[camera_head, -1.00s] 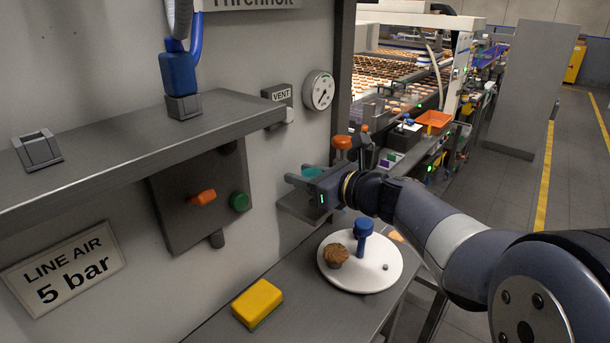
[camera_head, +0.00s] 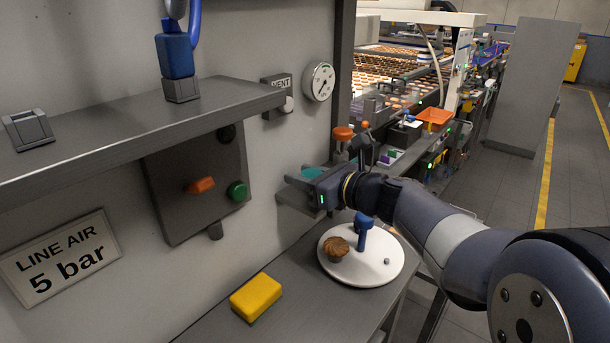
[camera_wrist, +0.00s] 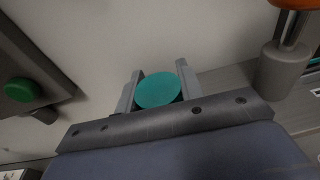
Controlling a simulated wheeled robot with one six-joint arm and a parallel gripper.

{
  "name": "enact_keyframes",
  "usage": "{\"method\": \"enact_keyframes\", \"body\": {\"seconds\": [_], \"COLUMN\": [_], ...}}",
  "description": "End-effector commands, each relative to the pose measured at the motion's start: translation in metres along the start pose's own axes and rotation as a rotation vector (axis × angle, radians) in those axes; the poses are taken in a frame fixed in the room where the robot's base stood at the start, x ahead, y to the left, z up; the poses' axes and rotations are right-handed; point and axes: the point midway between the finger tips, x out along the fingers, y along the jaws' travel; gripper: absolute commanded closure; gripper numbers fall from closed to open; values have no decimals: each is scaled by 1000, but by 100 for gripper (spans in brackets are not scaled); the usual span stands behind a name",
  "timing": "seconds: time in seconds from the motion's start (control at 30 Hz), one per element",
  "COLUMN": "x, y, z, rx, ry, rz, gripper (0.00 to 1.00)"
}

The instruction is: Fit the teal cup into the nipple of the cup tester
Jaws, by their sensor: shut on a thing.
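My gripper (camera_head: 298,178) is shut on the teal cup (camera_head: 313,172), close to the wall and above the bench. In the wrist view the cup (camera_wrist: 158,90) shows as a round teal disc between the two grey fingers, its flat face towards the camera. Just beyond my gripper stands a grey post with an orange top (camera_head: 343,134); its orange top (camera_wrist: 290,4) also shows at the upper right of the wrist view. I cannot tell whether this post is the cup tester, and no nipple can be made out. The cup is apart from the post.
A yellow sponge (camera_head: 256,297) lies on the bench. A wall panel (camera_head: 178,215) with an orange lever and green button is left. A shelf (camera_head: 110,130) juts out above.

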Motion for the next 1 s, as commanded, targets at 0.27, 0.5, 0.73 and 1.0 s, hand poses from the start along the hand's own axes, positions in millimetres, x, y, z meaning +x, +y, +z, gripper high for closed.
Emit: {"method": "enact_keyframes", "body": {"seconds": [0.27,0.5,0.73,1.0], "x": [1,2,2,0], "y": [0,0,0,0], "z": [-8,-11,-11,-11], "rx": [0,0,0,0], "ry": [0,0,0,0], "rz": [0,0,0,-1], "gripper": [85,59,41,39]}}
